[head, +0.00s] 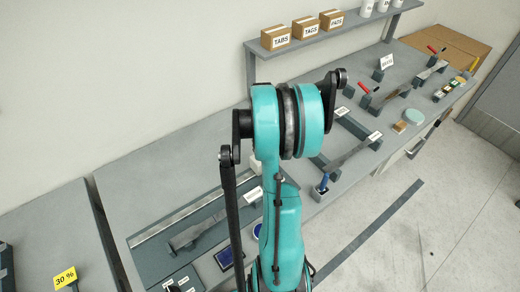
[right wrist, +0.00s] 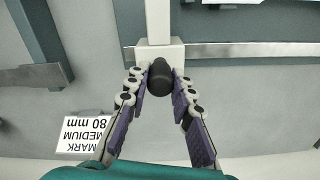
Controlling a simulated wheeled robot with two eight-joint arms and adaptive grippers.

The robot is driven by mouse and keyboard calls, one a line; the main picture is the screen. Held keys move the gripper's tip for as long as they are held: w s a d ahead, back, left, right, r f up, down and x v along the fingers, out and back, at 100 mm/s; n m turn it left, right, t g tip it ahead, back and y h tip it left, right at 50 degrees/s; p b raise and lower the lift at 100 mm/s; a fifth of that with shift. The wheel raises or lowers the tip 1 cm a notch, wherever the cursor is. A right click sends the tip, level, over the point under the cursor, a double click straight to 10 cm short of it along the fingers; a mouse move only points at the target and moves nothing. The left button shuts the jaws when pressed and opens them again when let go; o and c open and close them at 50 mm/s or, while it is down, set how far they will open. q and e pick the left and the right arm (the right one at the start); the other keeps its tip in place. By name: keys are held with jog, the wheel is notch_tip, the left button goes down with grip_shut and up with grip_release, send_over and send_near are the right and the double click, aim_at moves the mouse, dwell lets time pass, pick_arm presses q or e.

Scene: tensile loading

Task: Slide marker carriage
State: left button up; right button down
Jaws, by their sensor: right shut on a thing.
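In the right wrist view my right gripper (right wrist: 161,76) is shut on a black knob (right wrist: 168,82), one finger on each side. The knob sits at the front of a white block (right wrist: 143,52), which I take for the marker carriage, with a white bar (right wrist: 158,18) running up from it. A metal strip (right wrist: 250,51) runs behind the block. In the head view my teal arm fills the middle and hides the gripper and the knob. My left gripper is not in view.
A card reading "MARK MEDIUM 80 mm" (right wrist: 84,133) lies upside down left of the gripper. In the head view, a flat metal specimen (head: 190,235) lies front left, and red-handled tools (head: 372,94) stand at right. A shelf (head: 330,38) with boxes stands behind.

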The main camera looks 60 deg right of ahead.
jog(key=c, duration=1.3)
grip_release()
notch_tip(320, 180, up, 12)
jog(key=w+a+f+n+t+h+b, duration=0.1)
jog(key=w+a+f+n+t+b, duration=0.2)
jog(key=a, duration=0.8)
jog(key=w+a+n+h+b, duration=0.15)
jog(key=w+a, duration=0.25)
jog(key=a, duration=0.7)
jog(key=s+a+f+n+t+y+b, duration=0.1)
jog(key=a+f+t+b, duration=0.1)
jog(key=a, duration=0.6)
jog(key=s+a+f+n+t+y+b, duration=0.1)
jog(key=a+f, duration=0.3)
jog(key=a, duration=0.4)
jog(key=shift+s+a+f+n+t+b, duration=0.2)
jog(key=shift+a+n+t+b, duration=0.05)
jog(key=shift+n+t+b, duration=0.35)
